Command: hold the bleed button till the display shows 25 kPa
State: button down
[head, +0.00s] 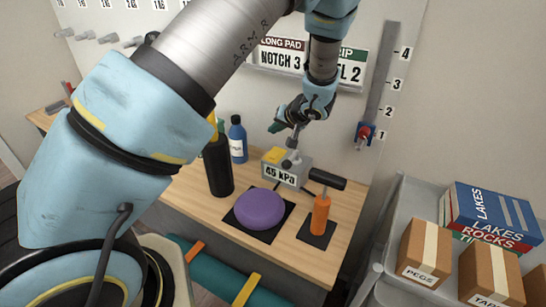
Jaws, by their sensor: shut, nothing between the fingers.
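The grey gauge box (298,180) stands on the wooden bench in the head view. Its front display (279,174) appears to read 45 kPa; the digits are small. A yellow part (274,155) is on the left of its top, and a grey knob-like part shows beside it. My gripper (293,149) reaches down from above, shut and empty, over the top of the box. It partly covers the top there. I cannot tell whether the fingertips touch the button or hang just above it.
On the bench (187,197) stand a black bottle (218,167), a blue bottle (238,140), a purple round pad (260,209) and an orange pump with black handle (320,214). A slotted scale (380,80) is on the wall. A grey cart (397,215) at right holds boxes.

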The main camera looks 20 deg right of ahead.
jog(key=b, duration=0.3)
send_over(275, 158)
notch_tip(275, 158, down, 6)
jog(key=shift+f, duration=0.15)
jog(key=shift+f+b, duration=0.55)
jog(key=shift+b, duration=0.4)
jog(key=shift+f+b, duration=0.8)
jog(key=shift+b, duration=1.05)
dwell(1.4)
dwell(2.7)
jog(key=shift+r, duration=0.85)
